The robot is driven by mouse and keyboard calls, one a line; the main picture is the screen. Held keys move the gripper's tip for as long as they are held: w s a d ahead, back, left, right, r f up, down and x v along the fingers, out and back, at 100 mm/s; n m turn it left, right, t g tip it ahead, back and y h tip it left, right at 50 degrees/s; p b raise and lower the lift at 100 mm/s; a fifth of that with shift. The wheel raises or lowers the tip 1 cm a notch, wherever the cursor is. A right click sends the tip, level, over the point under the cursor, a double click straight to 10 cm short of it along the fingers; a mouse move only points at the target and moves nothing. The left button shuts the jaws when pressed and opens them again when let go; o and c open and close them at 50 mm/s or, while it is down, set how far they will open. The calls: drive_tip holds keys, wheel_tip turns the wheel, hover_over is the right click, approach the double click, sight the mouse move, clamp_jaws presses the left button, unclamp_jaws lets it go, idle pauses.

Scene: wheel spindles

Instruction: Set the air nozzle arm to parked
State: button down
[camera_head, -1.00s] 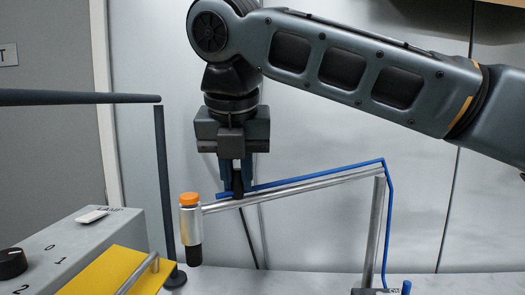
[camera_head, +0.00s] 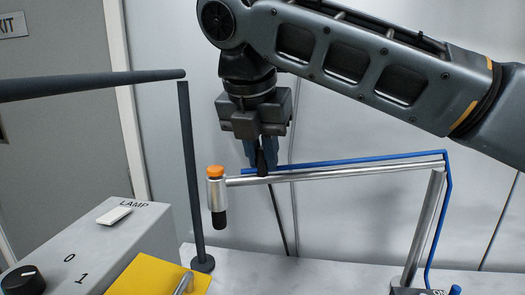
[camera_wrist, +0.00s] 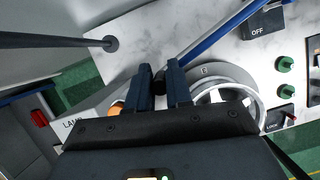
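The air nozzle arm (camera_head: 330,174) is a silver tube on an upright post (camera_head: 423,228), with a blue hose (camera_head: 350,159) along it. Its left end carries a silver nozzle head (camera_head: 217,193) with an orange cap and black tip. A small black handle (camera_head: 262,167) stands on the tube near that end. My gripper (camera_head: 263,150) points down over the tube with its blue fingers around the handle. In the wrist view the fingers (camera_wrist: 160,75) appear closed on this handle (camera_wrist: 159,82). The orange cap (camera_wrist: 117,107) is partly hidden by my gripper there.
A grey box with a LAMP switch (camera_head: 113,215) and a yellow plate (camera_head: 155,277) are at lower left. A dark post (camera_head: 192,180) stands left of the nozzle. The wrist view shows a silver handwheel (camera_wrist: 258,98) and green knobs (camera_wrist: 284,64).

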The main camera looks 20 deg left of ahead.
drive_tip(key=c, duration=1)
unclamp_jaws()
drive_tip(key=shift+w+a, duration=0.2)
drive_tip(key=shift+c, duration=0.2)
drive_tip(key=b+v, duration=0.1)
drive_tip(key=v, duration=0.7)
drive_tip(key=shift+d+f, duration=0.1)
